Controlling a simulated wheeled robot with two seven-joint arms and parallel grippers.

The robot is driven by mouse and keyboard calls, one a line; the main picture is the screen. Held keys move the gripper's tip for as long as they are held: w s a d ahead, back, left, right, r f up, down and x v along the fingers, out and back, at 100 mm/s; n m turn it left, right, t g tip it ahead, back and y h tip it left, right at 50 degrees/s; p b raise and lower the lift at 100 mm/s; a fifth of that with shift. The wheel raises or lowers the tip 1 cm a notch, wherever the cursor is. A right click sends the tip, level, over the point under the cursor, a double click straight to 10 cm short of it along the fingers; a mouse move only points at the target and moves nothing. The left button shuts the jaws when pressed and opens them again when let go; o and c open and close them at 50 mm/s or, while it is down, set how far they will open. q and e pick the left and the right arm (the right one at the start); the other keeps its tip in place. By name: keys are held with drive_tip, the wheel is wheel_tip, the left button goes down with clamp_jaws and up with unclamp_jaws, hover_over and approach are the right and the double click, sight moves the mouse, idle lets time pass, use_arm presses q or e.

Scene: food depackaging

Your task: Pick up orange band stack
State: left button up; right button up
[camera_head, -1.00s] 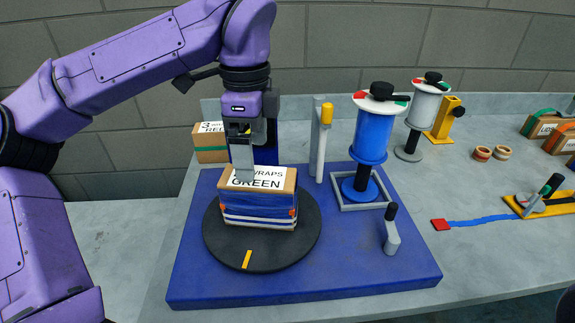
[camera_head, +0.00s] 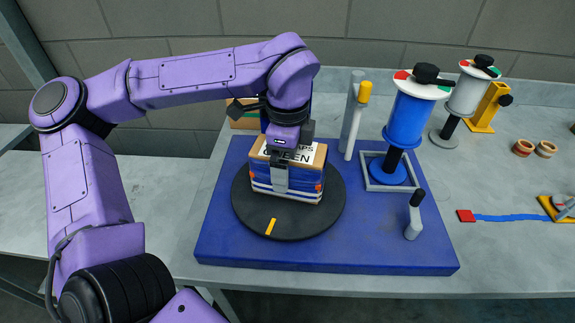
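Two small ring stacks stand side by side on the grey table at the right: a reddish-brown one (camera_head: 522,148) and a paler tan one (camera_head: 545,149). I cannot tell for sure which is the orange band stack. My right gripper is not in view.
The box, wrapped in blue and white bands, sits on a black turntable (camera_head: 325,218) on a blue board (camera_head: 335,258). A blue spool (camera_head: 408,120), a grey spool (camera_head: 466,97), a yellow-handled post (camera_head: 352,128) and a short lever (camera_head: 413,221) stand rightwards. Bare table surrounds the stacks.

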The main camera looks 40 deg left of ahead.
use_arm(q)
drive_tip(key=shift+w, duration=0.1)
drive_tip(key=c, duration=1.4)
